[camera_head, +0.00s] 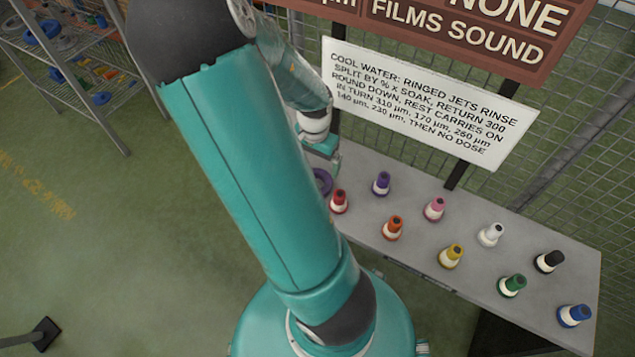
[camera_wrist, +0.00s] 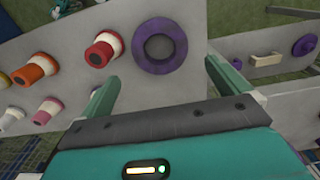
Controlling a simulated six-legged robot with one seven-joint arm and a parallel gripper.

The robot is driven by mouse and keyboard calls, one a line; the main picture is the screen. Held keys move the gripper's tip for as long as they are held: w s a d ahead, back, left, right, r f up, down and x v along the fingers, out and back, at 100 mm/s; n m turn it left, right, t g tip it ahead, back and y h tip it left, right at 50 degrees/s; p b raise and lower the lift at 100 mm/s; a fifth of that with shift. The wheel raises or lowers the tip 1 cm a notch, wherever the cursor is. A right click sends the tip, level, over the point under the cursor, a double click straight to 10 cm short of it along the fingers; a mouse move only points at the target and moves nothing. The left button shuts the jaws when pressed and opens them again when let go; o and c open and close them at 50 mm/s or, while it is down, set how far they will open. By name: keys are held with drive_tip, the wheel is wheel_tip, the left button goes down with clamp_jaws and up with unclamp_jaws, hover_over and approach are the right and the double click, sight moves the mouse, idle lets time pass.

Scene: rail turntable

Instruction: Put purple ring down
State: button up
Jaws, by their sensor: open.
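The purple ring (camera_wrist: 159,46) lies flat on the grey table (camera_wrist: 190,85), near its edge, in the wrist view. A darker grey round shows in its middle; I cannot tell whether it is a peg or the surface. In the head view the ring (camera_head: 323,182) is partly hidden by my arm. My gripper (camera_wrist: 160,70) is open. Its two teal fingers stand apart on either side, just short of the ring in the picture, with nothing seen between them. In the head view my gripper (camera_head: 322,150) is above the table's left end, its fingers mostly hidden.
Several coloured pegs with white bands stand on the table; the red one (camera_head: 339,201) is nearest the ring. A text sign (camera_head: 430,103) and mesh fence rise behind. A second grey surface at right holds a beige handle (camera_wrist: 267,60) and a small purple round part (camera_wrist: 305,45).

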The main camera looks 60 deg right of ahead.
wheel_tip(320, 180, down, 3)
drive_tip(key=shift+a+r, duration=0.1)
wheel_tip(320, 180, down, 6)
drive_tip(key=shift+r, duration=0.1)
drive_tip(key=c, duration=1.1)
drive_tip(key=shift+r, duration=0.9)
drive_tip(key=shift+s+a+r, duration=0.2)
drive_tip(key=shift+a+r, duration=1.7)
drive_tip(key=shift+a, duration=0.4)
drive_tip(key=shift+s+a+r, duration=0.15)
drive_tip(key=shift+a+r, duration=1.7)
drive_tip(key=shift+a, duration=0.4)
drive_tip(key=shift+s+a+r, duration=0.2)
drive_tip(key=shift+a+r, duration=1.7)
drive_tip(key=shift+a, duration=0.4)
